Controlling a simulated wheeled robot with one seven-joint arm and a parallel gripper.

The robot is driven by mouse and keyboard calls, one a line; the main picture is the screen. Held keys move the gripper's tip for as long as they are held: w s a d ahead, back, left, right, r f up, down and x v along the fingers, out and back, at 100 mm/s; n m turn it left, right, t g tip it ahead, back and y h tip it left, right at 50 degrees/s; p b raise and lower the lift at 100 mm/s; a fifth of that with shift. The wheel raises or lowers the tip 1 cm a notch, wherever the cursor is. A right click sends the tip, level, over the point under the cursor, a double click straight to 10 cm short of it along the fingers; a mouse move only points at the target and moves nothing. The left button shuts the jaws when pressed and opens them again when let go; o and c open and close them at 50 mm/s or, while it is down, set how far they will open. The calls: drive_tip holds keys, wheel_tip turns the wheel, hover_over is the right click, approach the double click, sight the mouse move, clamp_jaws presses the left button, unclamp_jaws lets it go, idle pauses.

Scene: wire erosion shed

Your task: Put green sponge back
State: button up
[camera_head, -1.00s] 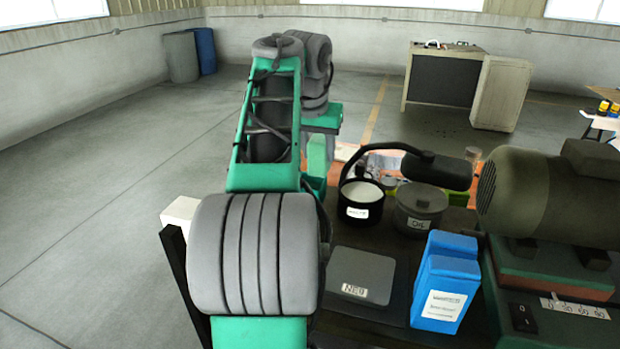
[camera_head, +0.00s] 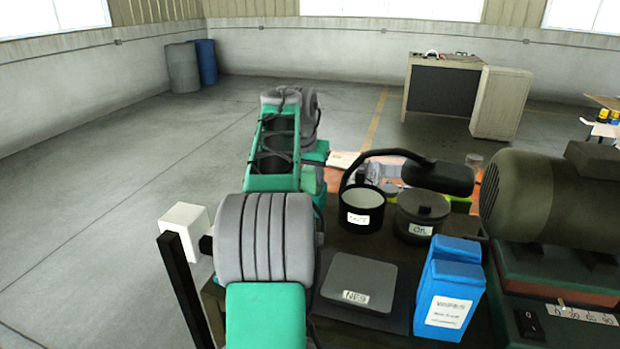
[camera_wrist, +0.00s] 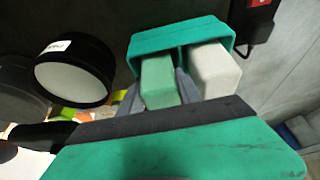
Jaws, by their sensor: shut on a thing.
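In the wrist view, my gripper (camera_wrist: 158,93) is shut on the green sponge (camera_wrist: 157,82), a pale green block between the two grey fingers. The sponge's far end is at the mouth of a teal holder (camera_wrist: 150,46); I cannot tell how deep it sits in it. A whitish block (camera_wrist: 213,70) sits in the same holder, to the right of the sponge and the right finger. In the head view my own arm hides the gripper.
The bench holds a black pot (camera_head: 361,218) with a white inside, a dark lidded pot (camera_head: 421,216), a grey flat box (camera_head: 359,283) and blue bottles (camera_head: 449,300). A large motor (camera_head: 545,197) stands at right. A white block on a post (camera_head: 184,226) is at left.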

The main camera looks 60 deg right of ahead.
drive_tip(key=o, duration=1)
drive_tip(key=shift+f, duration=0.15)
drive_tip(key=shift+o, duration=0.2)
drive_tip(key=shift+r, duration=0.45)
drive_tip(key=w+p+v, duration=0.1)
drive_tip(key=p+v, duration=0.4)
drive_tip(key=v, duration=0.6)
drive_tip(key=w+a+f+n, duration=0.2)
drive_tip(key=w+a, duration=0.2)
drive_tip(key=a, duration=0.3)
drive_tip(key=w+a+f+n+t+y, duration=0.1)
drive_tip(key=w+a+n, duration=0.25)
drive_tip(key=a, duration=0.35)
drive_tip(key=w+a+f+n, duration=0.2)
drive_tip(key=w+a, duration=0.2)
drive_tip(key=a, duration=0.3)
drive_tip(key=s+a+f+n+y, duration=0.1)
drive_tip(key=a+f, duration=0.4)
drive_tip(key=a, duration=0.5)
drive_tip(key=s+a+f+n+t+y, duration=0.1)
drive_tip(key=s+a+f+n, duration=0.2)
drive_tip(key=a, duration=0.7)
drive_tip(key=s+a+f+n+y, duration=0.1)
drive_tip(key=a+f+n, duration=0.4)
drive_tip(key=a, duration=0.5)
wheel_tip(320, 180, down, 3)
drive_tip(key=shift+s+a+r+y+b, duration=0.1)
drive_tip(key=shift+s+a+y+b, duration=0.2)
drive_tip(key=shift+s, duration=0.15)
